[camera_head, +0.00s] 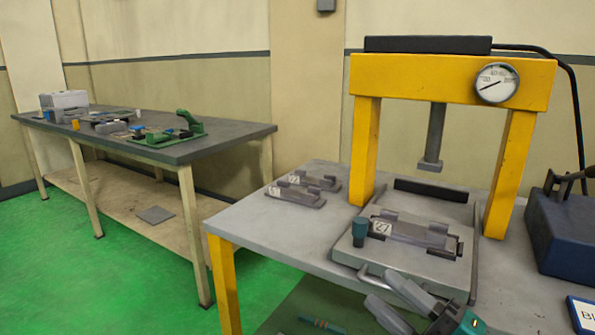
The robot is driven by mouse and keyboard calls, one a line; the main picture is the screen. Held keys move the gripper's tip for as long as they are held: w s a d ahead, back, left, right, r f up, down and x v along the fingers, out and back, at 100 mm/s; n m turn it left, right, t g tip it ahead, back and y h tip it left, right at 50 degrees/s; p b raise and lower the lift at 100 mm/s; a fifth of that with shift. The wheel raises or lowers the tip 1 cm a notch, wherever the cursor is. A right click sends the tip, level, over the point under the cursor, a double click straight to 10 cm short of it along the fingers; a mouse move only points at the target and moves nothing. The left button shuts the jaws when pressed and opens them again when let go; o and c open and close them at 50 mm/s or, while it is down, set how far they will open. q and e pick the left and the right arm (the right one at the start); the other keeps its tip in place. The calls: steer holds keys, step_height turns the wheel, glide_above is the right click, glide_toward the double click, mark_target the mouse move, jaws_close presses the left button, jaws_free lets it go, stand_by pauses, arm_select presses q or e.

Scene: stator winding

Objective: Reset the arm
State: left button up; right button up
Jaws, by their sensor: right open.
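My right gripper (382,292) shows at the bottom edge, its two grey fingers apart and pointing left. My left gripper does not show.
A yellow press (450,75) with a gauge (496,83) stands on the grey table (290,232). A grey fixture marked 27 (415,232) and a blue knob (359,232) sit on its plate. Two fixtures (305,190) lie left. A blue machine (567,230) stands right.

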step_height(320, 180, down, 13)
steer(key=d+m+t+h, duration=0.1)
steer(key=d+m+h, duration=0.2)
steer(key=m+h, duration=0.8)
steer(key=s+a+f+m+g+h, duration=0.1)
steer(key=s+f+m+g, duration=0.4)
steer(key=s+f+m, duration=0.65)
arm_select(q)
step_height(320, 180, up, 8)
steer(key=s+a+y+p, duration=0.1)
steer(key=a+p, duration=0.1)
steer(key=p, duration=1)
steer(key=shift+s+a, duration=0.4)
arm_select(e)
step_height(320, 180, up, 6)
steer(key=d+n+h, duration=0.1)
steer(key=d, duration=0.1)
steer(key=shift+d, duration=0.3)
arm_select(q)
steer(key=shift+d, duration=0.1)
arm_select(e)
steer(key=shift+f, duration=0.1)
steer(key=shift+o, duration=0.3)
